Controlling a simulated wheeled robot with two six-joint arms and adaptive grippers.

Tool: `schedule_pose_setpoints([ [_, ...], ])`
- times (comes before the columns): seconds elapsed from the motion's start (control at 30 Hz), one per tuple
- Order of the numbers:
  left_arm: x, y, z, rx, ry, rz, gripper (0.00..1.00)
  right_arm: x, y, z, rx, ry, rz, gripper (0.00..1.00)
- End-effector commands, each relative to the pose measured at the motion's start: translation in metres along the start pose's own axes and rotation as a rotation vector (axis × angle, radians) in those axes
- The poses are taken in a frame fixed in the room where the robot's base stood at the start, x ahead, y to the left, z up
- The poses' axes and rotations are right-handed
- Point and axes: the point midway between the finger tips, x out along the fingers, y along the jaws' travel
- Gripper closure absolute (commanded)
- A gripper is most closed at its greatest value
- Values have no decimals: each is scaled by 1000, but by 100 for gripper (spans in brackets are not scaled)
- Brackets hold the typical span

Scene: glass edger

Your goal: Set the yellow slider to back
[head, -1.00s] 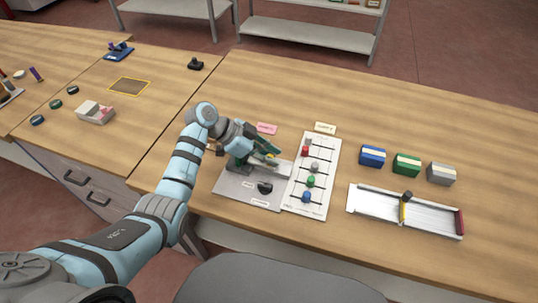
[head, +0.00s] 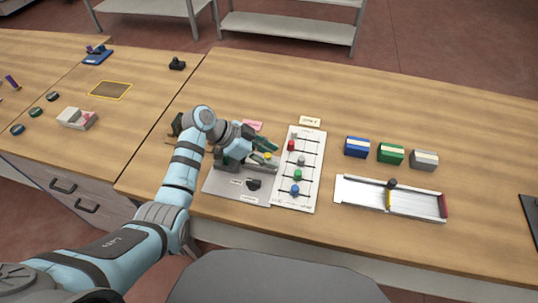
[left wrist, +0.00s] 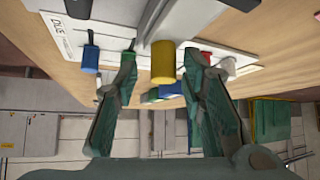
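The yellow slider (head: 267,156) has a round yellow knob at the back right of a grey panel (head: 222,184). In the left wrist view the yellow knob (left wrist: 163,62) stands between my left gripper's two fingers. My left gripper (left wrist: 162,68) is open, with a gap visible on both sides of the knob. In the head view my left gripper (head: 258,150) reaches over the panel and hides much of the slider's track. My right gripper is not in view.
Right of the panel lies a white board (head: 310,180) with red, grey, green and blue knobs. A black knob (head: 253,184) sits on the panel's front. A white tray (head: 350,191) and blue, green and grey blocks (head: 390,153) stand further right. The table's right is mostly clear.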

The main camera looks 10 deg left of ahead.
Motion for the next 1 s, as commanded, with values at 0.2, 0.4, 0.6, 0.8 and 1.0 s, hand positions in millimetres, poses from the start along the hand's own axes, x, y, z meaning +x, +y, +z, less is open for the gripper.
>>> schedule_pose_setpoints([
  [0.2, -48, -1, 1, 4, -5, -6, 63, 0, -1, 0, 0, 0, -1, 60],
  [0.4, -98, 0, -1, 3, -5, -2, 63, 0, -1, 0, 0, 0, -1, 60],
  [0.6, -115, 2, -1, 2, -4, 2, 63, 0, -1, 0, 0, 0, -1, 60],
  [0.8, -115, 2, -2, 2, -3, 2, 63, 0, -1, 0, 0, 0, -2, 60],
  [1.0, -114, 2, -2, 2, -3, 2, 63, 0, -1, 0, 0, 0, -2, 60],
])
